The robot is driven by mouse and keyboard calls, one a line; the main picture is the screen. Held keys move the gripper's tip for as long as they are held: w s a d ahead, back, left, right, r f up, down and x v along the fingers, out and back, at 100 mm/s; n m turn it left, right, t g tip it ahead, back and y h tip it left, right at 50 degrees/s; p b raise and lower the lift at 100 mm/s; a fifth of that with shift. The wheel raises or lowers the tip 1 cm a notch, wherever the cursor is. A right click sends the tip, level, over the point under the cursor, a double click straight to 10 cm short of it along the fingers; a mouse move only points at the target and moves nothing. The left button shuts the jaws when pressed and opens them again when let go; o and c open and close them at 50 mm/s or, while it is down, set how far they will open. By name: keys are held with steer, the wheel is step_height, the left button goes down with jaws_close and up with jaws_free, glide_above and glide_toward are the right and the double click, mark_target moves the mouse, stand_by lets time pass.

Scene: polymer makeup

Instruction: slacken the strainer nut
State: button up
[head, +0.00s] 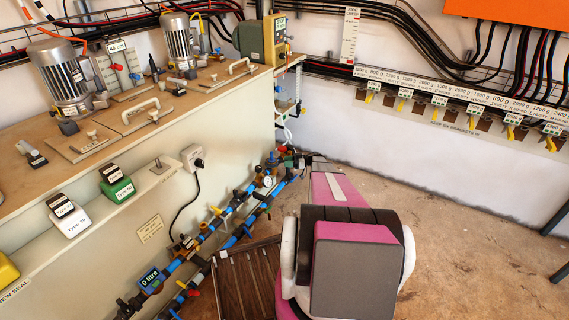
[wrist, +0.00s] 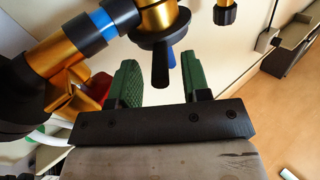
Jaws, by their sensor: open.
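In the wrist view, my gripper (wrist: 160,76) is open, its two green ridged fingers apart with nothing clamped between them. A brass fitting (wrist: 159,14) with a black round collar is just beyond the fingers. A black lever-like piece (wrist: 160,68) hangs from the collar into the gap between them. At the left, a brass body (wrist: 65,70) with an angled branch joins the blue and black pipe. I cannot tell which of these parts is the strainer nut. In the head view, my arm hides the gripper, and the pipe run (head: 232,208) with its brass fittings goes along the bench wall.
A round gauge (head: 267,181) and a display marked 0 litre (head: 151,280) sit on the pipes. A bench (head: 185,100) with motors stands left. A black knob (wrist: 225,13) is at the wrist view's top right. Open floor (head: 460,220) lies right.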

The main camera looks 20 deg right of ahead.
steer(key=v, duration=0.8)
steer(key=shift+d, duration=0.3)
steer(key=shift+s, duration=0.1)
